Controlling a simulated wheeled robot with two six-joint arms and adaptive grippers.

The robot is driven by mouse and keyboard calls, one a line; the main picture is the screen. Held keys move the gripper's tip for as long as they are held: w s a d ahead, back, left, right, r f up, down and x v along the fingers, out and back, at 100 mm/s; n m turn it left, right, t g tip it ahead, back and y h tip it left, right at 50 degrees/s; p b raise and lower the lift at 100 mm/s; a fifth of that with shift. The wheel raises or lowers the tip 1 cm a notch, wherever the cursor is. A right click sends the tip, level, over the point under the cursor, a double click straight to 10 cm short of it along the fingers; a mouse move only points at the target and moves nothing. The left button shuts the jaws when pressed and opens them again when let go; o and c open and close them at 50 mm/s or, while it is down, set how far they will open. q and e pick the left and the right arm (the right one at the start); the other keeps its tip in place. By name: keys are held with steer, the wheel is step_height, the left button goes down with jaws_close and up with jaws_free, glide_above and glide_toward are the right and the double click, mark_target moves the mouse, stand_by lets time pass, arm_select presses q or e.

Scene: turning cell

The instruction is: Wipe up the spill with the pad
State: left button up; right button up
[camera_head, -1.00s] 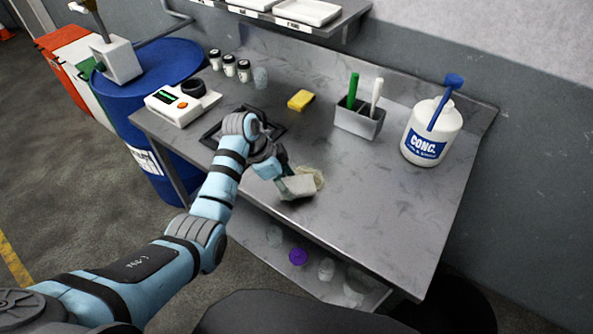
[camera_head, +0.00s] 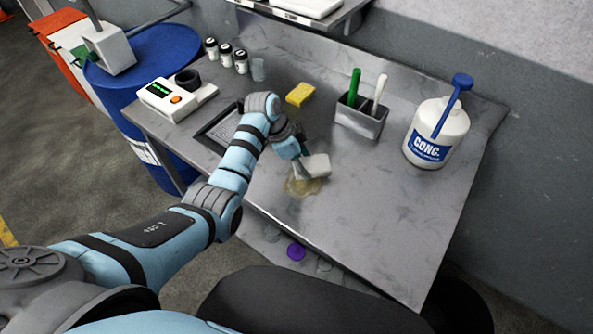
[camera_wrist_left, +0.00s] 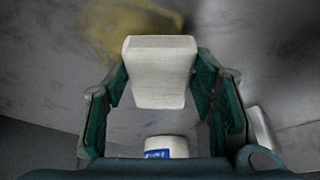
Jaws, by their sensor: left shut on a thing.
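The spill (camera_head: 303,184) is a yellowish-brown wet patch on the steel bench, toward its front edge. It also shows at the top of the left wrist view (camera_wrist_left: 125,30). My left gripper (camera_head: 303,158) is shut on a pale off-white pad (camera_head: 316,166), at the spill's far right edge in the head view. In the left wrist view the pad (camera_wrist_left: 160,72) sits between the two green-lined fingers. I cannot tell whether the pad touches the bench. My right gripper is not in view.
A yellow sponge (camera_head: 300,94), a grey holder (camera_head: 361,119) with green and white handles, and a white CONC. jug (camera_head: 437,132) stand behind. A scale (camera_head: 172,97) and a dark-framed tray (camera_head: 217,127) are at left. The bench's right front is clear.

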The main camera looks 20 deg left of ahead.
arm_select(q)
steer(key=shift+w+d+r, duration=0.1)
steer(key=shift+w+r, duration=0.05)
steer(key=shift+w, duration=0.2)
steer(key=shift+w+r+p, duration=0.2)
steer(key=shift+r+p, duration=0.1)
steer(key=shift+p, duration=0.8)
steer(key=shift+r+p, duration=0.4)
steer(key=shift+s+r+p, duration=0.3)
steer(key=shift+r+p, duration=0.2)
steer(key=shift+r, duration=0.35)
steer(key=shift+r+p, duration=0.5)
steer(key=shift+r, duration=0.15)
steer(key=shift+w+d+r, duration=0.1)
steer(key=shift+w+r, duration=0.05)
steer(key=shift+r, duration=0.8)
